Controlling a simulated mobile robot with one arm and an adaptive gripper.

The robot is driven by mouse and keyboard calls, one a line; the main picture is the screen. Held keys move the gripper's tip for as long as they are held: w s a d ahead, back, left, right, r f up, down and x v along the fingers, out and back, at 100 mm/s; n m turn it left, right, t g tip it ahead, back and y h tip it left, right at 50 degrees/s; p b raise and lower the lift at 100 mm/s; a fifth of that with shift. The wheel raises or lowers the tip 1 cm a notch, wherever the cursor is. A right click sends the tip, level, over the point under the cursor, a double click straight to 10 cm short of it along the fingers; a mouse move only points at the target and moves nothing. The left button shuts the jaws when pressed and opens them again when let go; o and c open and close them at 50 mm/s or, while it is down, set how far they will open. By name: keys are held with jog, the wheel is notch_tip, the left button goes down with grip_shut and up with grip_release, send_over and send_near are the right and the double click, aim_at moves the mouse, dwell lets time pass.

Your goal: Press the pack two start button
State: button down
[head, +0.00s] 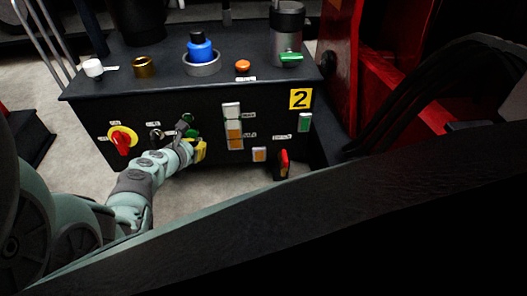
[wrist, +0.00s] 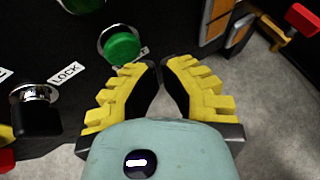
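In the head view, green buttons (head: 189,119) show just above my gripper (head: 199,150), partly hidden by my wrist. My yellow-fingered gripper (wrist: 160,64) appears shut and empty, its tips brought together. In the wrist view, the tips are right of and slightly below the round green button, apart from it in the picture; contact cannot be judged. A finger partly covers the button's label, which I cannot read.
A black knob labelled LOCK (wrist: 37,108) is left of the button. A red rotary switch (head: 122,140) is farther left. A column of white and amber lamps (head: 233,126) and a red-handled switch (head: 283,164) are right. Red structure (head: 380,80) stands at the right.

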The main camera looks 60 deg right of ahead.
jog(key=shift+w+d, duration=0.1)
jog(key=shift+w+d, duration=0.25)
jog(key=shift+d, duration=0.05)
jog(key=shift+w+d, duration=0.25)
jog(key=shift+w, duration=0.05)
dwell(1.1)
dwell(0.4)
jog(key=shift+s+a+r+p, duration=0.1)
jog(key=shift+s+a+p, duration=0.45)
jog(key=shift+a+p, duration=0.05)
jog(key=shift+s+a, duration=0.1)
